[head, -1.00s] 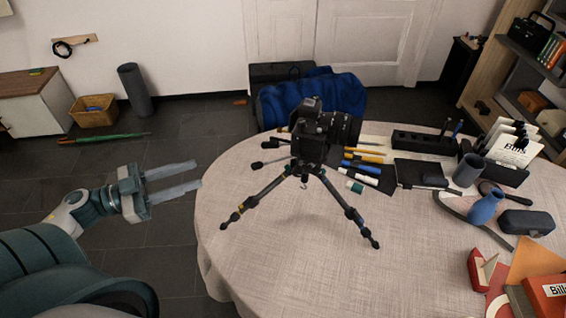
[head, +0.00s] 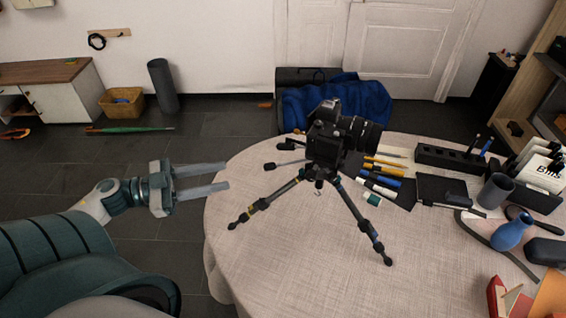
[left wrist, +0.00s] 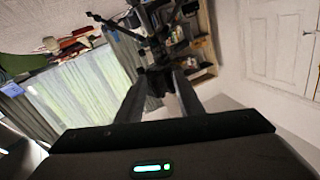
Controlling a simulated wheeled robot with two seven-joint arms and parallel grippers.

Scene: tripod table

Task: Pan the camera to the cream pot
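A black camera (head: 328,135) sits on a small tripod (head: 317,178) on the round table (head: 290,262). Its lens (head: 361,131) points right in the head view. Thin handles (head: 285,164) stick out to the left of the tripod head. My left gripper (head: 228,177) is open and empty, left of the tripod and apart from it, with its fingers pointing towards the handles. In the left wrist view its fingers (left wrist: 158,95) are apart, with dark tripod parts (left wrist: 148,32) beyond. I see no cream pot. My right gripper is out of view.
Pens (head: 382,176), a black case (head: 444,191), a grey cup (head: 494,191) and a blue vase (head: 511,232) stand or lie right of the tripod. A blue cloth (head: 345,103) lies behind the table. The table's front left is clear.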

